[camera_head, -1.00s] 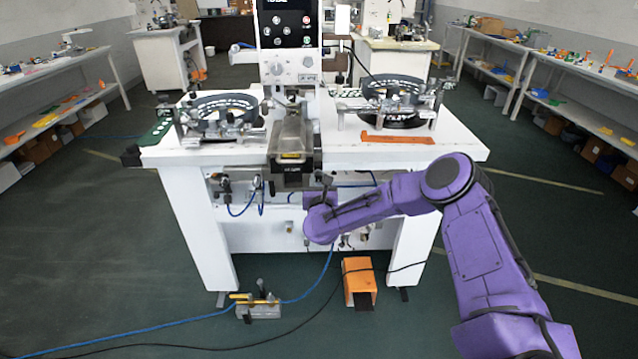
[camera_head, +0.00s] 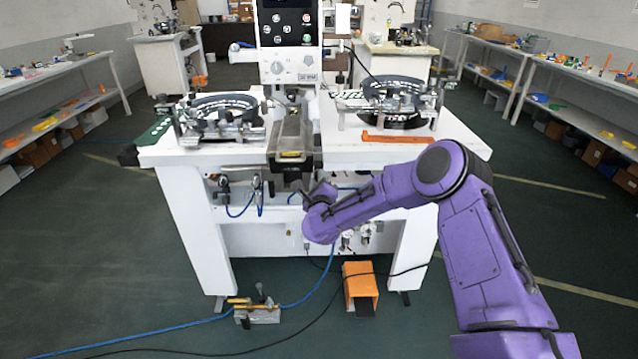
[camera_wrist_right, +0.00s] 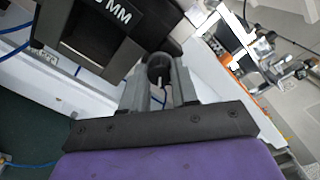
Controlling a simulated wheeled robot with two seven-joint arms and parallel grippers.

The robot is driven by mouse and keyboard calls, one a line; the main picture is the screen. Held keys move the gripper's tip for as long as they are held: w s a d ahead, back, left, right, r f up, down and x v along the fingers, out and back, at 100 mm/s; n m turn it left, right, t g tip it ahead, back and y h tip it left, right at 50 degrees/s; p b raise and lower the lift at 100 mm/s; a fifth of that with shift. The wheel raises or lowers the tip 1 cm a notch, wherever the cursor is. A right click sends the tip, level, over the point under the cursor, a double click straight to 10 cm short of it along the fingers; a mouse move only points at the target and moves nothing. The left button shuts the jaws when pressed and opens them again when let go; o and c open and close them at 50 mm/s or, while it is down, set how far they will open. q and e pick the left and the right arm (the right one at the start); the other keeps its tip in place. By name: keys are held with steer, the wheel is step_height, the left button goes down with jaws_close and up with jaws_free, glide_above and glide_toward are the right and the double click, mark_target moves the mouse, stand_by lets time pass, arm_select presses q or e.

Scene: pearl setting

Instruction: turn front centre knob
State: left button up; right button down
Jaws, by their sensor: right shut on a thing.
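The front centre knob (camera_wrist_right: 159,66) shows in the right wrist view as a dark round cylinder below the black block of the machine. My right gripper (camera_wrist_right: 160,82) has one grey finger on each side of it and is shut on it. In the head view my right gripper (camera_head: 318,188) is at the front of the white machine, just under the table edge and right of the central chute (camera_head: 290,135). The knob cannot be made out clearly there, behind the gripper and wrist. My left gripper is out of view.
The white machine table (camera_head: 390,148) carries two round fixtures and an orange strip (camera_head: 398,138). Blue hoses hang under it. An orange pedal box (camera_head: 360,282) and a small metal device (camera_head: 257,310) stand on the floor, with cables around them. The floor at left is clear.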

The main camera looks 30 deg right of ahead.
steer(key=n+p, duration=0.1)
steer(key=n, duration=1.9)
steer(key=shift+f, duration=0.2)
steer(key=shift+n, duration=0.4)
steer(key=c, duration=0.9)
jaws_free()
steer(key=shift+o, duration=0.2)
steer(key=shift+s, duration=0.1)
steer(key=v, duration=1)
steer(key=shift+s, duration=0.2)
steer(key=shift+a, duration=0.1)
